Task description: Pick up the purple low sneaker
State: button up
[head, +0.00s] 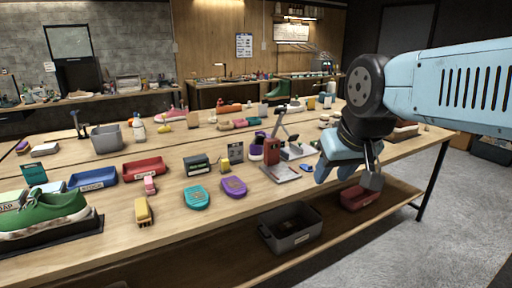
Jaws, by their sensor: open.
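A small purple shoe-like thing with a pale part (257,147) stands on the table, just left of and behind a red block-shaped stand. The stand partly hides it, so I cannot tell its full shape. My gripper (347,177) hangs at the right, over the table's front edge, pointing down. It is open, with nothing visible between its fingers. It is apart from the purple shoe-like thing, to its right and nearer to me.
A red stand with a grey arm (278,160) stands between them. A green sneaker (43,210) sits at far left. A grey bin (290,228) is on the lower shelf.

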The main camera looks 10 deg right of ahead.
aim_at(256, 148)
jog(key=z, duration=0.1)
jog(key=i, duration=1)
jog(key=u, duration=0.1)
